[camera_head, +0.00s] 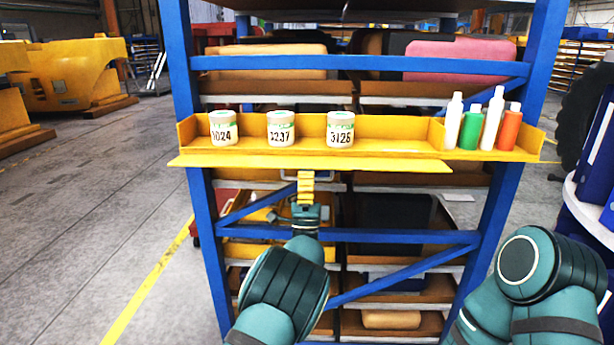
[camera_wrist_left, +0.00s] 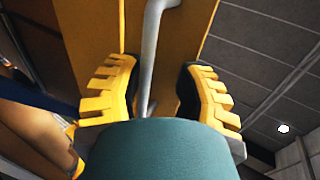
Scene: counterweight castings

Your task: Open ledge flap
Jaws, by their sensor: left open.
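The yellow ledge (camera_head: 385,128) runs across the blue rack. Its long yellow flap (camera_head: 312,163) sticks out along the front of the left part, and its exact tilt is hard to tell. A grey bar handle (camera_wrist_left: 149,45) shows against the yellow panel in the wrist view. My left gripper (camera_head: 306,188) is below the flap, pointing up. In the wrist view its yellow fingers (camera_wrist_left: 157,95) are apart, one on each side of the handle. Whether they touch it cannot be told. My right arm is at the lower right; its gripper is out of the picture.
Three labelled jars, 1024 (camera_head: 223,128), 3237 (camera_head: 281,128) and 3128 (camera_head: 340,129), stand on the ledge behind the flap. Several bottles, including a green one (camera_head: 470,130), stand at its right end. Blue rack braces (camera_head: 400,236) cross below. Floor at left is open.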

